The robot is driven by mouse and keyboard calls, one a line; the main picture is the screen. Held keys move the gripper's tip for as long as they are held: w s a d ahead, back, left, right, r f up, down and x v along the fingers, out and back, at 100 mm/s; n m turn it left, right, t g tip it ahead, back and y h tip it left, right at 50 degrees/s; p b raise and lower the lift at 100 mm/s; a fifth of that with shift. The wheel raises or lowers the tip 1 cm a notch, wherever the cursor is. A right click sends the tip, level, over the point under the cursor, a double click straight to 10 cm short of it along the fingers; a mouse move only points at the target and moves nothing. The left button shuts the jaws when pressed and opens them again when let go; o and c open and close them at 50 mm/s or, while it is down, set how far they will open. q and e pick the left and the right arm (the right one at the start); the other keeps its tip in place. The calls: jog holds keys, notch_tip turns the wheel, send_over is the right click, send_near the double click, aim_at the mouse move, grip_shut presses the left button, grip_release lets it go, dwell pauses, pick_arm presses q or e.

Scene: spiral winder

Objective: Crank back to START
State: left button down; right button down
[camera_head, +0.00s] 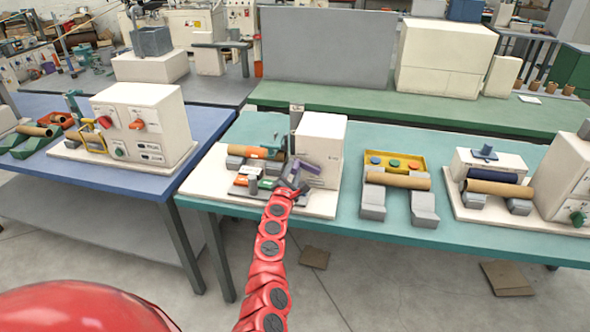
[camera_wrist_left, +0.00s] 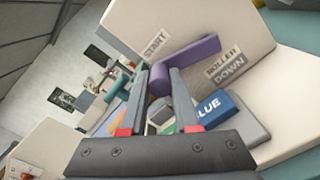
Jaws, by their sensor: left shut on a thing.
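The winder (camera_head: 320,140) is a white machine on a white base on the teal table. Its purple crank handle (camera_head: 306,167) sticks out at the front, and it also shows in the wrist view (camera_wrist_left: 192,60). There the handle lies beside the "ROLLER DOWN" label (camera_wrist_left: 226,68), apart from the "START" label (camera_wrist_left: 155,44). My left gripper (camera_head: 289,181), also in the wrist view (camera_wrist_left: 160,80), is shut on the handle's near end. The fingers hide part of the crank. My right gripper is not in view.
A cardboard tube (camera_head: 398,180) on grey supports and a yellow tray (camera_head: 408,161) stand to the right. Another white machine (camera_head: 140,120) stands on the blue table at left.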

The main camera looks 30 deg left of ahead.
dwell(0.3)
pick_arm(q)
jog(key=c, duration=1.1)
grip_release()
jog(key=o, duration=0.5)
jog(key=shift+w+a+f, duration=0.1)
jog(key=shift+f, duration=0.05)
jog(key=shift+c, duration=0.2)
jog(key=shift+s+d, duration=0.25)
jog(key=shift+s, duration=0.35)
jog(key=v, duration=1.6)
jog(key=shift+s, duration=0.1)
